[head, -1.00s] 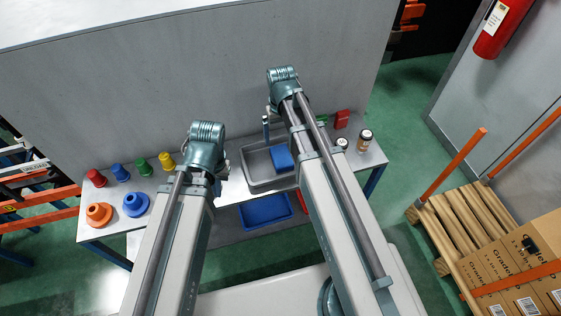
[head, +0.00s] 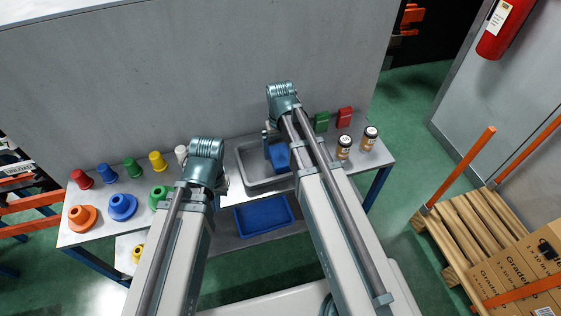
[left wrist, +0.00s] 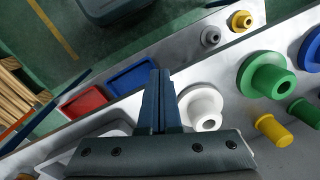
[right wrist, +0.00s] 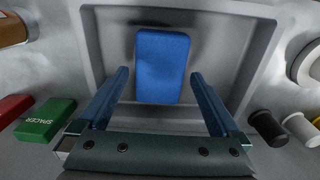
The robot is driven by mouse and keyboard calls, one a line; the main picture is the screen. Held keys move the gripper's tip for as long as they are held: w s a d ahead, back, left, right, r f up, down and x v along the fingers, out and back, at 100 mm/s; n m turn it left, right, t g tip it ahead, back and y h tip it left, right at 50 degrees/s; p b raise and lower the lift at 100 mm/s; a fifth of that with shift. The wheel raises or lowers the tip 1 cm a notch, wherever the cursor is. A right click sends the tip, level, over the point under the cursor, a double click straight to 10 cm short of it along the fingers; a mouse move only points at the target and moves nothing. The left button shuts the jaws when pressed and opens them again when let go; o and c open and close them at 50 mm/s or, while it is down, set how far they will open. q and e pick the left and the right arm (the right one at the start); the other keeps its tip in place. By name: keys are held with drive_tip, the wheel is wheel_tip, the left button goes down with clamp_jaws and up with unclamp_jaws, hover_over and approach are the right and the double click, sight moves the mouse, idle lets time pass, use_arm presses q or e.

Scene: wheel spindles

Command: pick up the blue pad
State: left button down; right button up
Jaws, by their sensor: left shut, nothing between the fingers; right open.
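The blue pad (right wrist: 162,66) lies in a grey tray (right wrist: 103,60), seen in the right wrist view. It also shows in the head view (head: 279,155), partly hidden by my right arm. My right gripper (right wrist: 158,93) is open, its fingers pointing at the tray with the pad in the gap between them, and nothing is held. Whether the fingers touch the pad cannot be told. My left gripper (left wrist: 158,75) is shut and empty, over the table beside a white flanged part (left wrist: 203,106).
A green spacer block (head: 321,121), a red block (head: 344,117) and two jars (head: 343,147) stand right of the tray. Several coloured plugs and flanged spindles, including an orange one (head: 82,218), stand at the left. A blue bin (head: 263,216) sits on the lower shelf.

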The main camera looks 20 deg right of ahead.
wheel_tip(320, 180, down, 3)
drive_tip(key=shift+r+b, duration=0.1)
drive_tip(key=shift+b, duration=0.85)
use_arm(q)
wheel_tip(320, 180, down, 3)
drive_tip(key=shift+r, duration=0.1)
use_arm(e)
drive_tip(key=c, duration=1.3)
use_arm(q)
drive_tip(key=shift+r, duration=0.15)
use_arm(e)
drive_tip(key=shift+r, duration=0.1)
